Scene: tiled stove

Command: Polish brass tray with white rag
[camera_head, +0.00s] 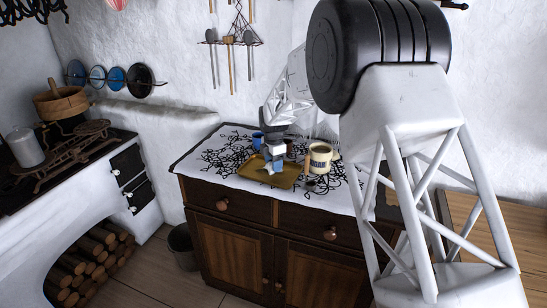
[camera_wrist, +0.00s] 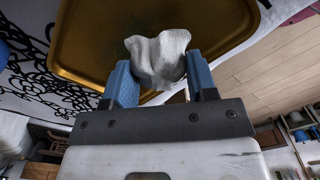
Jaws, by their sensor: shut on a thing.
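The brass tray (camera_head: 250,176) lies on the patterned cloth on top of the wooden cabinet, near its front edge. In the wrist view the tray (camera_wrist: 90,45) fills the upper middle, with a raised rim. My gripper (camera_head: 275,167) is over the tray. The white rag (camera_wrist: 158,58) is crumpled between the two blue fingers of my gripper (camera_wrist: 160,80), which are shut on it. The rag is over the tray surface; I cannot tell if it touches. In the head view the rag (camera_head: 276,167) shows only as a small pale patch below the fingers.
The black-and-white cloth (camera_head: 212,155) is clear at left. A bucket (camera_head: 184,246) stands on the floor.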

